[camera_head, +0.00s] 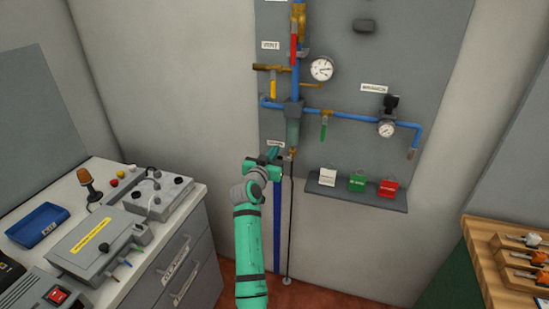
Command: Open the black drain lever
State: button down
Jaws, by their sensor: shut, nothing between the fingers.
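My arm reaches up to the grey wall panel. My gripper (274,154) is shut with nothing between its fingers, in front of the lower end of the vertical blue pipe run. A small label (274,143), too small to read surely, sits just above it. A brass fitting (292,153) is just right of the gripper, and a thin black line (290,215) runs from there down to the floor. I cannot make out the black drain lever; it may be hidden behind my gripper. Whether the gripper touches anything there cannot be told.
A cluttered bench (190,240) stands left, a wooden worktop (482,240) right.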

jog(key=shift+w+f, duration=0.15)
jog(key=shift+f, duration=1.1)
